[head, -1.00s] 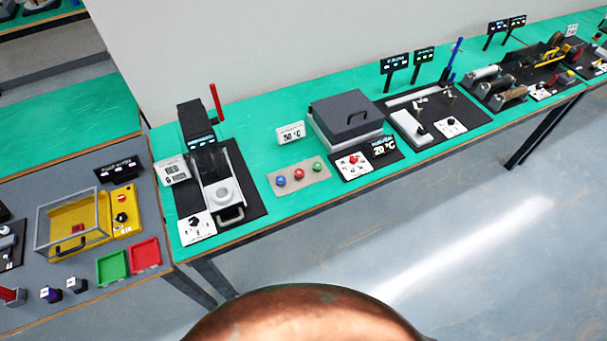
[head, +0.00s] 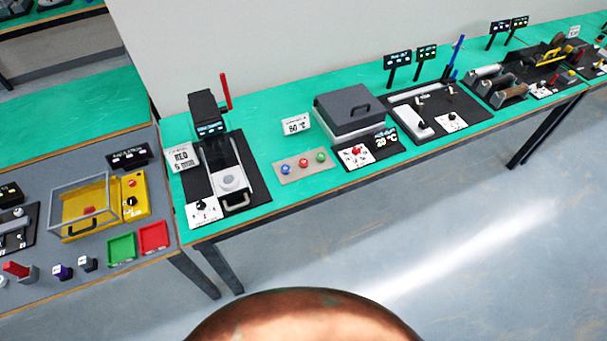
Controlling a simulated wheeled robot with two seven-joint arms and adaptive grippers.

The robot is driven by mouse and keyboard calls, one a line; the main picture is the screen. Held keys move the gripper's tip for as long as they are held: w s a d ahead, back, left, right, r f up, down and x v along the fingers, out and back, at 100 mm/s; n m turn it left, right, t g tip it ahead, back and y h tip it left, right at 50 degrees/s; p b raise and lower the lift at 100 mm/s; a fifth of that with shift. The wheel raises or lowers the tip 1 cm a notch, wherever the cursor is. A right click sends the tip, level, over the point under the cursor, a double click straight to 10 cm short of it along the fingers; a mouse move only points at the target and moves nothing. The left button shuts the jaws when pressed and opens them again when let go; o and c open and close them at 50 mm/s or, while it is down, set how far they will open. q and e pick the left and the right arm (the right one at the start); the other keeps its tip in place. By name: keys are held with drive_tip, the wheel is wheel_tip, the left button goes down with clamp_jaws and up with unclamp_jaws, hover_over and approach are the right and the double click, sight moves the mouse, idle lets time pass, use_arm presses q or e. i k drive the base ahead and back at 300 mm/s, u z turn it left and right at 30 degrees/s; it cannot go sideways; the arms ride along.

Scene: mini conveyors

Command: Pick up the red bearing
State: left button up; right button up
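A small round red piece (head: 303,163), which looks like the red bearing, sits on a beige pad (head: 290,177) on the green bench. A blue round piece (head: 285,169) is to its left and a green one (head: 320,157) to its right on the same pad. A white sign (head: 182,157) near the left end of the bench seems to read "RED". Neither of my grippers shows in the head view, so their state is hidden.
A black press-like machine with a red lever (head: 225,93) stands left of the pad. A grey lidded box (head: 350,105) stands behind right. A grey table at left holds a clear-walled yellow box (head: 80,215), a green tray (head: 121,247) and a red tray (head: 153,236). Open floor lies in front.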

sight(302, 163)
drive_tip(key=k, duration=0.25)
drive_tip(key=u, duration=0.95)
drive_tip(key=i, duration=0.55)
drive_tip(key=z, duration=0.3)
